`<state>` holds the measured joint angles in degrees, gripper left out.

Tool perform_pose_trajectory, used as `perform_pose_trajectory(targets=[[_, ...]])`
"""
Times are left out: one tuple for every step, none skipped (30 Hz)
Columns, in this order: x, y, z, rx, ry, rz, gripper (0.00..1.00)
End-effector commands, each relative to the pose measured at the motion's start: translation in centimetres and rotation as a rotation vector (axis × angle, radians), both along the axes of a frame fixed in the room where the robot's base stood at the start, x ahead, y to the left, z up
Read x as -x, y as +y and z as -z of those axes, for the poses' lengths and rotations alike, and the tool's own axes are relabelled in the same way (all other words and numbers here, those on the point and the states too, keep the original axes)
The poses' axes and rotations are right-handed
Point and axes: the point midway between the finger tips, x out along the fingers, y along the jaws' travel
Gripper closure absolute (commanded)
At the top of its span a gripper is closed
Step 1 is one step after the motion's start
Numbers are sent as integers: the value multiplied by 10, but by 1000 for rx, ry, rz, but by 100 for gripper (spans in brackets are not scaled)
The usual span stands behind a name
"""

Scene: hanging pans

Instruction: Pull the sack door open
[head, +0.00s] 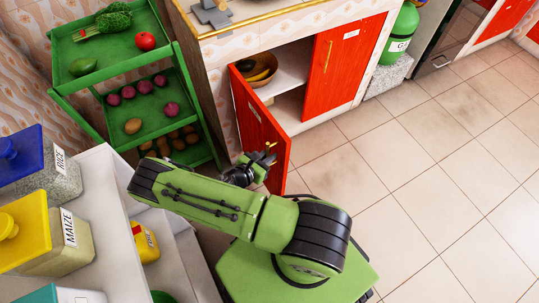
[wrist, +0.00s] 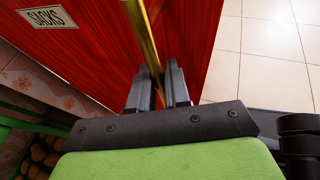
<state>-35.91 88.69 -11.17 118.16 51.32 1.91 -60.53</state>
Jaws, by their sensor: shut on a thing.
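The sack door (head: 254,118) is a red wooden door standing swung out from the cabinet front in the head view. In the wrist view, the red door (wrist: 90,65) carries a label reading SACKS (wrist: 47,18). Its long gold bar handle (wrist: 146,38) runs down between my fingers. My gripper (wrist: 158,82) is shut on this handle. In the head view, my gripper (head: 262,163) is at the outer face of the door, and my arm hides part of the door's lower end.
The open cabinet shows a shelf with a bowl of fruit (head: 262,72). A closed red door (head: 343,62) is to its right. A green rack (head: 112,85) with produce stands left of the door. A white shelf (head: 112,190) with labelled containers is front left. Tiled floor (head: 430,170) is clear on the right.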

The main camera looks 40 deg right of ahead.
Motion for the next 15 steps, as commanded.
perform_pose_trajectory(targets=[[-1,1,2,-6,0,-2,100],[-1,1,2,-6,0,-2,100],[-1,1,2,-6,-1,-3,100],[-1,1,2,-7,0,-3,100],[-1,1,2,-7,0,-3,78],[-1,1,2,-6,-1,-3,77],[-1,1,2,-6,-1,-3,77],[-1,1,2,-6,0,-2,77],[-1,1,1,-5,-1,-2,77],[-1,1,1,-5,-1,-2,77],[-1,1,1,-4,-1,-2,77],[-1,1,1,-4,-1,-2,77],[-1,1,1,-4,-1,-2,77],[0,2,0,-4,0,-3,77],[0,6,-2,-4,0,-4,77]])
